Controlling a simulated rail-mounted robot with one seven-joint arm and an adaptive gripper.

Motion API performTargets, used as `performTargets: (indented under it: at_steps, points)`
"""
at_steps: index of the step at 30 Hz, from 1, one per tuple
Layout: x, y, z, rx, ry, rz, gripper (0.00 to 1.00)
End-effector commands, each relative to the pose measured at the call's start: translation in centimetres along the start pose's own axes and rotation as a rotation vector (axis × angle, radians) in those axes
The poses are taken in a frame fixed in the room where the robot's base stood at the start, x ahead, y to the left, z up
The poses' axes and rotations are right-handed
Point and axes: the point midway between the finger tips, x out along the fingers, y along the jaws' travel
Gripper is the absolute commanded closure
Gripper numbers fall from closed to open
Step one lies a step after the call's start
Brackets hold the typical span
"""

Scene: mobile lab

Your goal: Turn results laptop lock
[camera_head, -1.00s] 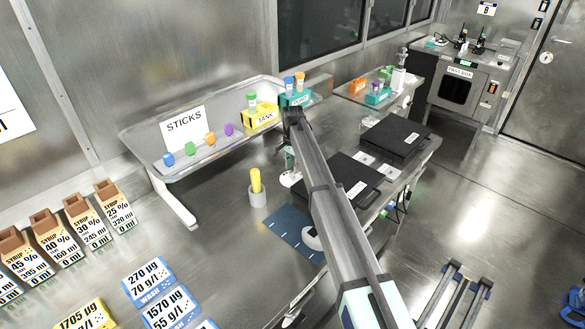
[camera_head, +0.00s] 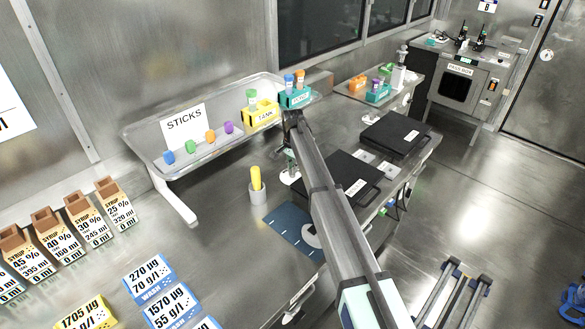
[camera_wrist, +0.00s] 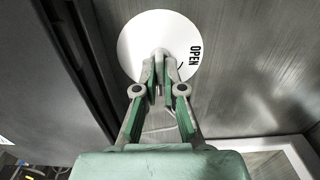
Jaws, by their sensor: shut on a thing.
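In the wrist view a white round dial (camera_wrist: 186,30) marked OPEN sits on a grey metal surface. My gripper (camera_wrist: 160,60) is shut on the small grey knob (camera_wrist: 159,52) near the dial's middle; the fingers cover part of it. The OPEN lettering is to the right of the fingers, turned sideways. In the head view my arm reaches over the bench, and my gripper (camera_head: 289,157) is largely hidden beside a black closed laptop-like case (camera_head: 343,172). A second black case (camera_head: 398,133) lies farther back. Which of them is the results laptop I cannot tell.
A tray shelf (camera_head: 143,143) with a STICKS sign (camera_head: 185,127), coloured sticks and a yellow TANK rack (camera_head: 261,116) stands left of my arm. A grey holder (camera_head: 258,196) with a yellow item and a blue mat (camera_head: 284,224) are nearby. The bench's left middle is clear.

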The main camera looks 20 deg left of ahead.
Motion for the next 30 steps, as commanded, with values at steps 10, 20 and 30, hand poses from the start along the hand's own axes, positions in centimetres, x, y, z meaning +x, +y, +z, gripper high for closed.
performTargets:
  at_steps: [10, 20, 30]
  points:
    - [0.09, 0.00, -0.01, -0.129, 0.000, 0.000, 1.00]
    - [0.12, 0.00, 0.00, -0.412, -0.001, 0.001, 1.00]
    - [0.12, 0.00, 0.00, -0.735, -0.001, 0.000, 1.00]
